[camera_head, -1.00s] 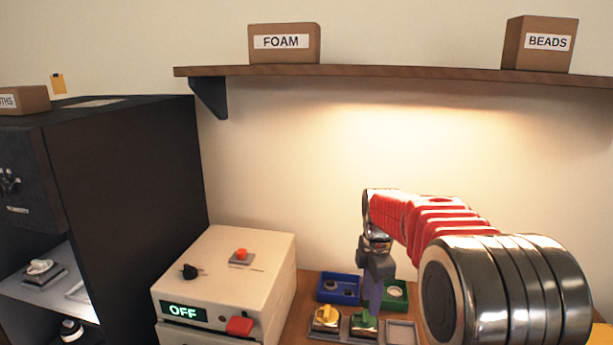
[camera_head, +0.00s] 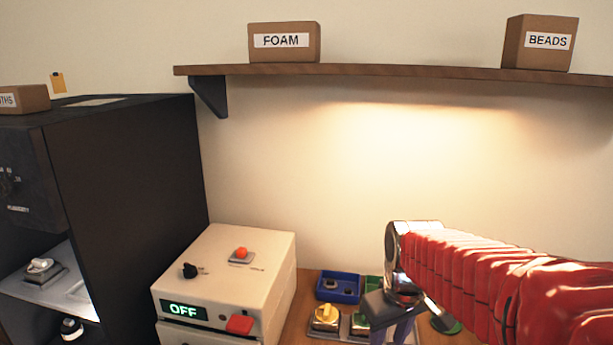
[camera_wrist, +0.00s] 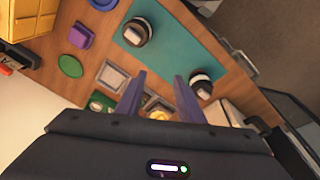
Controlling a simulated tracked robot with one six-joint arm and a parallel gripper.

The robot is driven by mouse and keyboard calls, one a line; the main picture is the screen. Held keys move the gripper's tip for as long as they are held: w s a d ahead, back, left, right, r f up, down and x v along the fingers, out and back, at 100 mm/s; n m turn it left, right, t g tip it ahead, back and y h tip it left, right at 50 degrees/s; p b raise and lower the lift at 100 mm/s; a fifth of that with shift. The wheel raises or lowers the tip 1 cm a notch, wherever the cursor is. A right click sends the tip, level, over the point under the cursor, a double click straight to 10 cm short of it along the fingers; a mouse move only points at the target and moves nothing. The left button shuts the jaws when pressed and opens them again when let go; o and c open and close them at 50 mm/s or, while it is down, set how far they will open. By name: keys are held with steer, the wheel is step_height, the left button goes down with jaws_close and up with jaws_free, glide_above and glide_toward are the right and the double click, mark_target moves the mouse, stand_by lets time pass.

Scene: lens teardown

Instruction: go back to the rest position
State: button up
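My gripper (camera_head: 392,332) hangs over the right part of the bench in the head view, at the end of my red arm. In the wrist view its two purple fingers (camera_wrist: 158,98) stand apart, with nothing held between them. A gold-topped part (camera_head: 326,316) and a green-topped part (camera_head: 360,321) sit in the grey holders left of my gripper in the head view. My gripper hides some of the holders and most of the green bin (camera_head: 373,283).
A cream box reading OFF (camera_head: 225,275) and a dark cabinet (camera_head: 130,180) stand to the left. A blue bin (camera_head: 338,298) is behind the holders. A shelf (camera_head: 400,71) runs above.

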steer(key=s+r+m+t, duration=0.1)
steer(key=s+m, duration=0.1)
steer(key=s, duration=0.5)
steer(key=s+r+m+t, duration=0.2)
steer(key=s, duration=0.5)
steer(key=shift+s+r+t, duration=0.3)
steer(key=shift+s, duration=0.1)
steer(key=shift+s, duration=0.1)
steer(key=shift+c, duration=0.4)
